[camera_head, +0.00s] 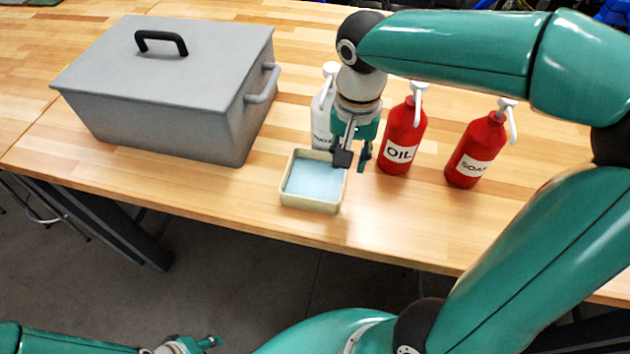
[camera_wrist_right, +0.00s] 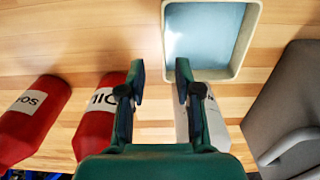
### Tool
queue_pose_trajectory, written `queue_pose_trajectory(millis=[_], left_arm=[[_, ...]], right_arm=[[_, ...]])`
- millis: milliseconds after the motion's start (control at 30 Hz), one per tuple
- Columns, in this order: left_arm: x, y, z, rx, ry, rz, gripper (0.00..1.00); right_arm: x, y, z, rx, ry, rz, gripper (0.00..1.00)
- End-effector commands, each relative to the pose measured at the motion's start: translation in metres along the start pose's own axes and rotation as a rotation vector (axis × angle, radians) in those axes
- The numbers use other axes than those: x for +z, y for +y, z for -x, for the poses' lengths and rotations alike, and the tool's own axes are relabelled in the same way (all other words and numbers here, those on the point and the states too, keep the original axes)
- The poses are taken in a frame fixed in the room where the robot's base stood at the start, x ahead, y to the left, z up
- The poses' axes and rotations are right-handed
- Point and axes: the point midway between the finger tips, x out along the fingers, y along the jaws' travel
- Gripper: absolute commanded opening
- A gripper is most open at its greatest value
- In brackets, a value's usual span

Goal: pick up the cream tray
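The cream tray (camera_head: 313,205) is a small square open box with pale blue inside, flat on the wooden table near its front edge. My right gripper (camera_head: 353,161) is open and empty at the tray's right rim. One finger overlaps the tray's back right corner in the head view; touching cannot be told. In the right wrist view the tray (camera_wrist_right: 208,75) lies up and right of the open fingers (camera_wrist_right: 160,70), with its corner beside the right finger. My left gripper (camera_head: 195,346) is low at the bottom edge, away from the table and partly cut off.
A white bottle (camera_head: 320,125) stands just behind the tray, partly hidden by my right gripper. A red OIL bottle (camera_head: 402,135) and a red SOAP bottle (camera_head: 477,150) stand to the right. A large grey lidded box (camera_head: 170,110) is at left. The table front between is clear.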

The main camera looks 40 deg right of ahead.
Motion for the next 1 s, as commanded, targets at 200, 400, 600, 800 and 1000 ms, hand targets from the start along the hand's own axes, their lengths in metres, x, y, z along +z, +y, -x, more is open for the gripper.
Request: queue_pose_trajectory(millis=[200,400,600,800,1000], left_arm=[[0.000,-0.001,-0.002,0.000,0.000,0.000,0.40],[0.000,0.000,0.001,0.000,0.000,0.000,0.40],[0.000,0.001,0.003,0.000,0.000,0.000,0.40],[0.000,0.001,0.003,0.000,0.000,0.000,0.40],[0.000,0.001,0.003,0.000,0.000,0.000,0.40]], right_arm=[[0.000,0.000,-0.027,0.000,-0.001,-0.001,0.33],[-0.001,-0.001,-0.038,0.002,-0.002,-0.001,0.33],[-0.003,-0.004,-0.068,0.002,-0.003,-0.002,0.33],[-0.004,-0.005,-0.081,-0.001,-0.001,-0.002,0.33],[-0.004,-0.005,-0.081,-0.002,0.000,-0.003,0.30]])
